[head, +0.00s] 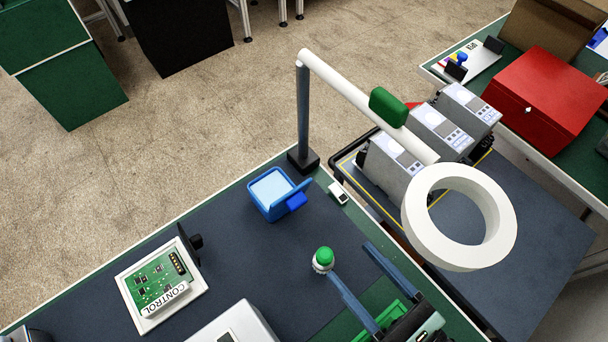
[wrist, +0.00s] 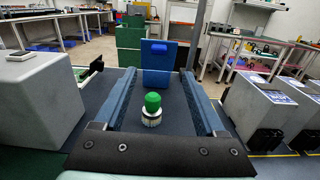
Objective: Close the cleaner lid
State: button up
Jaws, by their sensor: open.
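The cleaner is a blue square box (head: 263,206) with a pale inside, on the dark mat in the head view. Its blue lid (head: 292,196) stands open and tilted up on the side facing my gripper, with a darker blue tab on it.
A green-capped item (head: 323,259) stands close to my fingertips, between the fingers in the wrist view (wrist: 153,107). A white ring lamp (head: 415,232) on an arm and post (head: 303,110) overhangs the right. A circuit board (head: 160,282) lies left. A small white device (head: 339,193) lies near the lid.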

aim_at(300, 206)
jog(key=p+x, duration=0.1)
jog(key=x, duration=1.1)
jog(key=shift+w+a, duration=0.15)
jog(key=shift+a, duration=0.1)
jog(key=shift+r, duration=0.1)
jog(key=shift+c, duration=0.3)
grip_shut()
dwell(0.5)
